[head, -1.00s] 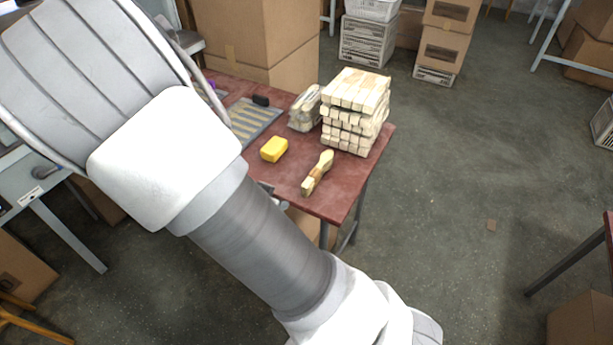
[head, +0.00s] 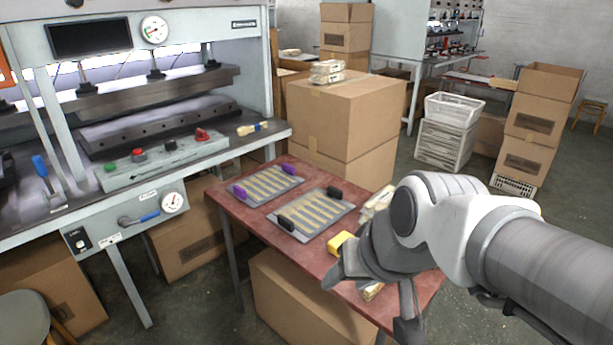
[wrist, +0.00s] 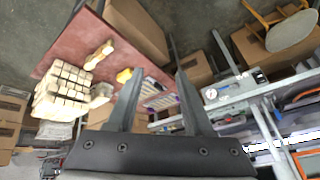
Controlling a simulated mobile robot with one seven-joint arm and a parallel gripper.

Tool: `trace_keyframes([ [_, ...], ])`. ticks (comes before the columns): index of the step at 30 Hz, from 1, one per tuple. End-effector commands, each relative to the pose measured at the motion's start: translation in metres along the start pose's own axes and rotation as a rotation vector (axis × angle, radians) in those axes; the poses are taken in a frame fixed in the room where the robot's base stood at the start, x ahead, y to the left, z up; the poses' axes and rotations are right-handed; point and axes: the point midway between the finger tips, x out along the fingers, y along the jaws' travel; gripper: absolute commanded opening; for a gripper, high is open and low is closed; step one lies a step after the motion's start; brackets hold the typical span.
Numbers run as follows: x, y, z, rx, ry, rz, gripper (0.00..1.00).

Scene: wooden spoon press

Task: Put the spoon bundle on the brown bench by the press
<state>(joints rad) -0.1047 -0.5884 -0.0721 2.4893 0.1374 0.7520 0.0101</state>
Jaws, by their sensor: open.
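The brown bench (head: 224,197) stands beside the press (head: 160,150), its top reddish-brown. A pale, wrapped-looking bundle (head: 378,203) lies on the bench's back right, partly hidden by my arm. It also shows in the wrist view (wrist: 101,94), beside a stack of pale wooden blocks (wrist: 62,92). Two similar pale bundles (head: 327,72) lie on a big cardboard box behind the bench. I cannot tell which is the task's spoon bundle. My gripper (head: 368,308) is open over the bench's front right. In the wrist view the space between its fingers (wrist: 157,75) is empty.
Two trays of spoons, one with purple grips (head: 265,184) and one with black grips (head: 312,212), fill the bench's left and middle. A yellow block (head: 340,243) and a wooden brush (wrist: 98,53) lie near my gripper. The big cardboard box (head: 350,110) stands close behind.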

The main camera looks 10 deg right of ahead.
Motion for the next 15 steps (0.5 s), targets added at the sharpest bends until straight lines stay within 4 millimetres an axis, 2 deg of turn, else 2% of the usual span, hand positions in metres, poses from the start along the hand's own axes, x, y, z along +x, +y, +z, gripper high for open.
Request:
trace_keyframes([
  [1,-0.012,0.007,0.005,-0.023,0.013,0.035,0.51],
  [6,-0.034,0.024,0.021,-0.079,0.012,0.128,0.51],
  [15,-0.039,0.029,0.025,-0.091,0.009,0.152,0.51],
])
